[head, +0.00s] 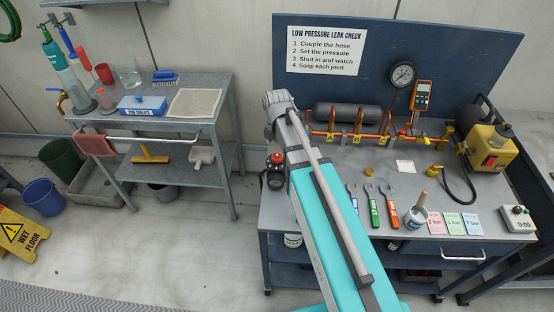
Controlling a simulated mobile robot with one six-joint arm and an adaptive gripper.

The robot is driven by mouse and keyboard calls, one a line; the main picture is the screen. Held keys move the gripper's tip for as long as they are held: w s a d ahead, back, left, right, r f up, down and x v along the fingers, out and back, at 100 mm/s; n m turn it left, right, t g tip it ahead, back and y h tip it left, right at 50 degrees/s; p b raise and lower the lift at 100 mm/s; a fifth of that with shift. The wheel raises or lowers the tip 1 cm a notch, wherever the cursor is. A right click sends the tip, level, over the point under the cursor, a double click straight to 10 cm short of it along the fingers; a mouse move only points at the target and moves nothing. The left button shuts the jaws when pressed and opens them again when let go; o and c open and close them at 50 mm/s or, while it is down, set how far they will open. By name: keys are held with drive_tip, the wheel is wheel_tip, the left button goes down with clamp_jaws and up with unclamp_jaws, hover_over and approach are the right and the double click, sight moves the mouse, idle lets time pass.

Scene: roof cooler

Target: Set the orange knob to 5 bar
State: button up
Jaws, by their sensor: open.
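A small dark fitting with a round orange-red top (276,158) stands at the left end of the grey bench, beside my arm. It may be the orange knob, but it is too small to tell its setting. A round pressure gauge (403,75) stands before the blue back panel; its needle is too small to read. Cards marked in bar lie at the front right, including a green 5 bar card (453,222). My arm's teal and grey links cross the bench's left part. My gripper cannot be made out.
An orange pipe manifold (345,138) with a grey cylinder runs along the back. A yellow pump (488,150) stands right. A side table (190,140) is left; the floor between is clear.

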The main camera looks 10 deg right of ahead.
sight(277, 156)
drive_tip(key=shift+f+b, duration=1.75)
drive_tip(key=shift+f, duration=0.3)
drive_tip(key=c, duration=1.2)
drive_tip(key=shift+o, duration=0.2)
